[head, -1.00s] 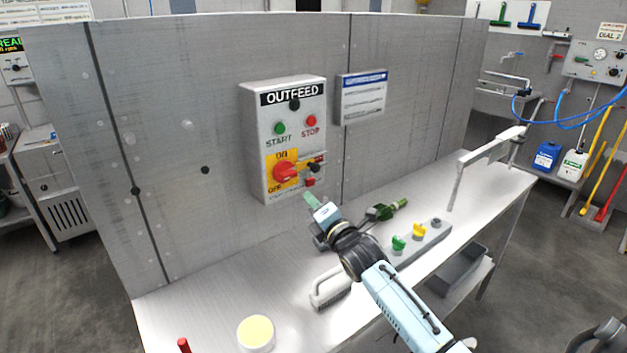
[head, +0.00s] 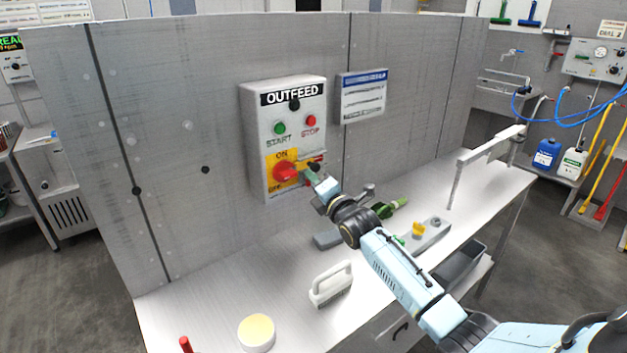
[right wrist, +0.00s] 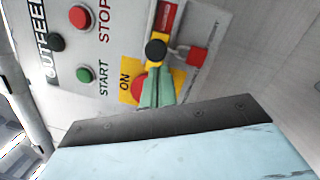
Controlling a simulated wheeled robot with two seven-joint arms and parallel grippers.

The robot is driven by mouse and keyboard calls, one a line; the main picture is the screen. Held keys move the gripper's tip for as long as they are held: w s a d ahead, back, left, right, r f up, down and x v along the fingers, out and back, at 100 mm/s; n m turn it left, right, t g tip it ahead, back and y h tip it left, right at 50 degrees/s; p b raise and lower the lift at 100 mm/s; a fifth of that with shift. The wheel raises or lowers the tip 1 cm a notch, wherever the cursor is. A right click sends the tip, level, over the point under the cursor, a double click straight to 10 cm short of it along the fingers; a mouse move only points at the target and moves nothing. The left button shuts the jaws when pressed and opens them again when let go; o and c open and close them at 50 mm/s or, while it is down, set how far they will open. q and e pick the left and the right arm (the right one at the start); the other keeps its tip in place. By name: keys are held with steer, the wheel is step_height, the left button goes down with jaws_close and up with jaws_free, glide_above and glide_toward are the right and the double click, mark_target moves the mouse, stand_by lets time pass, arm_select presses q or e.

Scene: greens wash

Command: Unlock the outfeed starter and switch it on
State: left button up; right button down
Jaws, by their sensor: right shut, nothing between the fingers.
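The outfeed starter (head: 258,140) is a grey box on the grey panel. Its red rotary handle (head: 286,171) sits on a yellow ON/OFF plate (head: 273,157) and shows partly in the right wrist view (right wrist: 138,88). Beside it, the right wrist view shows a black round knob (right wrist: 155,50) on a yellow piece and a small red padlock (right wrist: 197,57) with a metal shackle. In the head view my gripper covers the padlock. My right gripper (head: 311,174) is shut and empty, its green fingertips (right wrist: 157,82) close to the black knob; contact is unclear. My left gripper is out of view.
The box carries a green START button (head: 280,128) and a red STOP button (head: 311,121). The bench below holds a white-handled brush (head: 331,285), a round tub (head: 256,333), a yellow knob (head: 418,229) and a green-handled tool (head: 391,208).

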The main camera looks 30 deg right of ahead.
steer(key=d+b, duration=0.1)
steer(key=d, duration=0.3)
steer(key=shift+w+d, duration=0.15)
steer(key=shift+w, duration=0.05)
steer(key=shift+r, duration=0.1)
steer(key=s+a+f, duration=0.3)
steer(key=s+a, duration=0.1)
steer(key=s, duration=0.6)
steer(key=shift+s+b, duration=0.3)
steer(key=shift+a+f, duration=0.1)
